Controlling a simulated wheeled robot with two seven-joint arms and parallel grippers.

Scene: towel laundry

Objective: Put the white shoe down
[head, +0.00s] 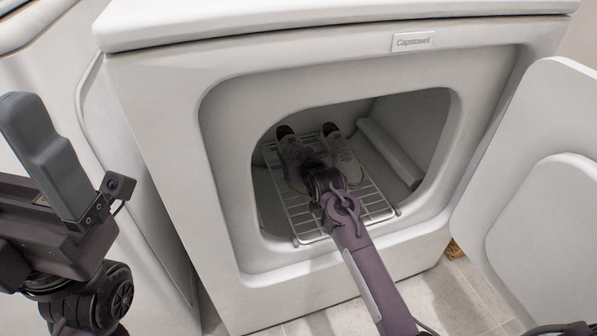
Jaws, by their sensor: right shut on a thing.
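Two pale shoes lie side by side on a wire rack (376,205) inside the open dryer drum. The left shoe (290,156) is in shadow, and the right white shoe (344,158) is lighter; both have dark openings toward the back. My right gripper (322,168) reaches in through the door opening and is shut on a white shoe at the rack. Its fingertips are hidden by the wrist, so which shoe it grips is hard to tell. My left gripper (42,150) is raised outside the dryer at the left; its jaw gap does not show.
The white dryer (225,170) surrounds the drum opening. Its open door (545,215) stands at the right. A ridge (390,153) runs along the drum's right side. Another white appliance (50,75) stands close at the left. Tiled floor (455,300) shows below.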

